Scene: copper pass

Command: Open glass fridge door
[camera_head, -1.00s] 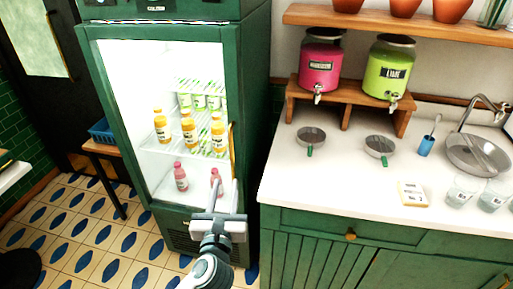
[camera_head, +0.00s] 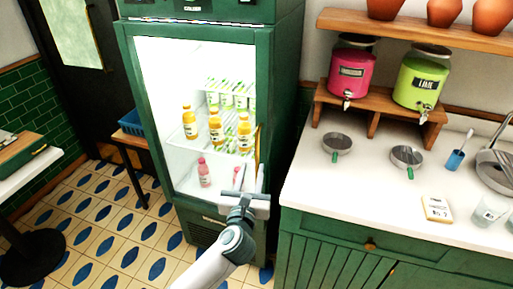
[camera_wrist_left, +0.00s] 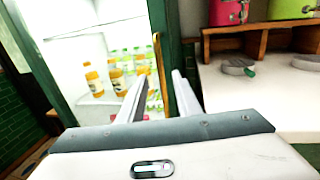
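The green-framed glass fridge door (camera_head: 160,105) looks shut, with lit shelves of bottles behind the glass. Its gold vertical handle (camera_head: 257,140) runs along the right edge of the door and also shows in the left wrist view (camera_wrist_left: 160,65). My left gripper (camera_head: 250,175) is open in front of the lower right part of the door, near the handle's lower end. In the left wrist view the handle appears in the gap between the two fingers (camera_wrist_left: 160,85). I cannot tell whether the fingers reach around it. My right gripper is out of view.
A white counter (camera_head: 320,190) on green cabinets stands right of the fridge, with pink (camera_head: 350,72) and lime (camera_head: 418,82) dispensers on a wooden stand. A blue crate (camera_head: 131,122) on a small table stands left. Tiled floor (camera_head: 120,225) before the fridge is partly clear.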

